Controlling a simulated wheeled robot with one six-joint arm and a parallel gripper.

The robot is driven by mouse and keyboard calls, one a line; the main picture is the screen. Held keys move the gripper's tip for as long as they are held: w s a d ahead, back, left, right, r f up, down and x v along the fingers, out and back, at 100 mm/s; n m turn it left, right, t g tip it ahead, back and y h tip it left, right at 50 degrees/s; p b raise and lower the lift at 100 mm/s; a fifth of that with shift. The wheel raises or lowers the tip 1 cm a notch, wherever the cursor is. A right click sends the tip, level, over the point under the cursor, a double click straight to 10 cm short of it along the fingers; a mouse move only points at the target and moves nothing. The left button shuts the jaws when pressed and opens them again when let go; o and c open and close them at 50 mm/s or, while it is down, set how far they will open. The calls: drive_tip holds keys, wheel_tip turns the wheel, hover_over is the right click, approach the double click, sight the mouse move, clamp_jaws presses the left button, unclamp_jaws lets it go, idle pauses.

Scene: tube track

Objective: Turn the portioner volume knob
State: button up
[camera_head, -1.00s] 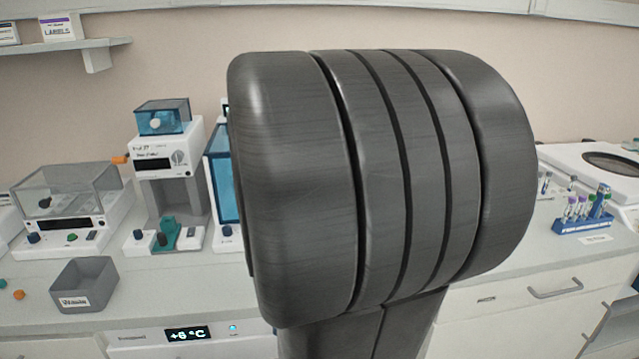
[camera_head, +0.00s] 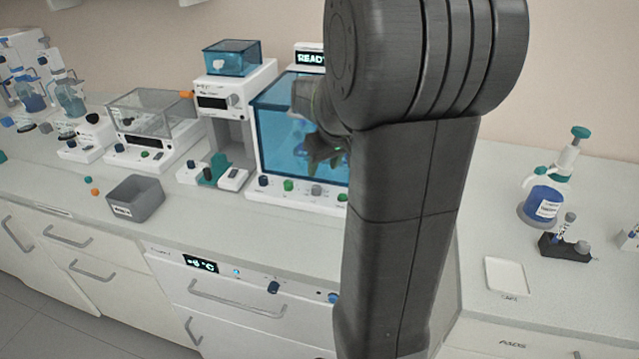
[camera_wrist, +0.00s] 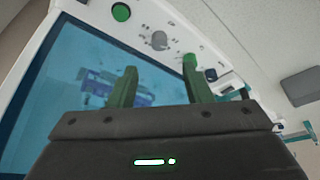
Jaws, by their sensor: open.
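No label that I can read says portioner. A white unit (camera_head: 240,118) with a small blue clear box on top has a dark display and a round grey dial (camera_head: 234,100) on its front, left of centre in the head view. My gripper (camera_head: 325,155) is in front of the blue-windowed cabinet to its right, partly hidden by my arm. In the wrist view my gripper (camera_wrist: 158,78) has its two green fingers apart with nothing held between them. Beyond them are the cabinet's white front edge, a green knob (camera_wrist: 120,12) and a grey knob (camera_wrist: 159,40).
The blue-windowed cabinet (camera_head: 272,135) has a READY display above it. A grey bin (camera_head: 135,198) stands on the counter at left. A clear-lidded unit (camera_head: 150,125) stands behind it. A blue bottle (camera_head: 543,205) and white tray (camera_head: 507,275) are at right. The front counter strip is mostly clear.

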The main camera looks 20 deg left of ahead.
sight(317, 188)
drive_tip(key=x, duration=0.9)
drive_tip(key=shift+f, duration=0.1)
clamp_jaws()
